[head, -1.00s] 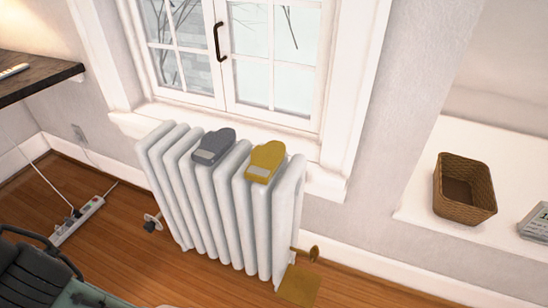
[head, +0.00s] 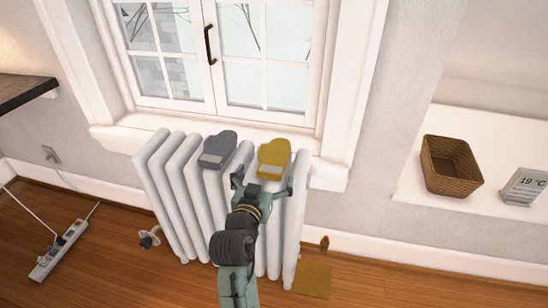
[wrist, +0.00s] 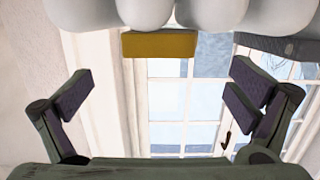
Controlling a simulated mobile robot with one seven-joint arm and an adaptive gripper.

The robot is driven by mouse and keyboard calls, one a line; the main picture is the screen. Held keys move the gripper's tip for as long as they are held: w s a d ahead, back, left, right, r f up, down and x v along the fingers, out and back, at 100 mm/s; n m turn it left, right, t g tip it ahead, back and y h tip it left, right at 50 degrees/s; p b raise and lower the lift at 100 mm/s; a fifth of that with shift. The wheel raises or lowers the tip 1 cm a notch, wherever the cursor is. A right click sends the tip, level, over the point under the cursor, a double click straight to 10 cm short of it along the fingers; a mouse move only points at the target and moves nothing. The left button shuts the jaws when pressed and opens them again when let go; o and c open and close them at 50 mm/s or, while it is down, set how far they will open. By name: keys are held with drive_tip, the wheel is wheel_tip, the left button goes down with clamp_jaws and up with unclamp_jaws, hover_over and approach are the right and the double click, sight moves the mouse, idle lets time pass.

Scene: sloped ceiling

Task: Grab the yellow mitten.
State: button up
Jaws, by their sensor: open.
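The yellow mitten (head: 275,153) lies on top of the white radiator, near its right end, with a pale patch on its near part. In the wrist view, which looks upside down, the yellow mitten (wrist: 158,44) shows edge-on against the radiator ribs, roughly centred between the fingers. My gripper (head: 262,182) is open and empty in front of the radiator's top, on the near side of the mitten and apart from it. Both fingers show spread wide in the wrist view (wrist: 158,92).
A grey mitten (head: 219,149) lies left of the yellow one on the radiator (head: 180,185). A window (head: 215,60) with a sill stands behind. A wicker basket (head: 450,165) and a thermometer display (head: 524,187) are on the right ledge. A mustard flat square (head: 312,280) lies on the floor.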

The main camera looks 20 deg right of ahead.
sight(273, 153)
drive_tip(key=p+x, duration=0.1)
drive_tip(key=x, duration=0.3)
drive_tip(key=p+x, duration=0.1)
drive_tip(key=x, duration=0.3)
drive_tip(key=shift+w+a+r, duration=0.15)
drive_tip(key=shift+w+r, duration=0.05)
drive_tip(key=shift+w, duration=0.1)
drive_tip(key=shift+w+f, duration=0.15)
drive_tip(key=shift+w, duration=0.1)
drive_tip(key=shift+c, duration=0.2)
drive_tip(key=c, duration=1.2)
drive_tip(key=shift+o, duration=0.2)
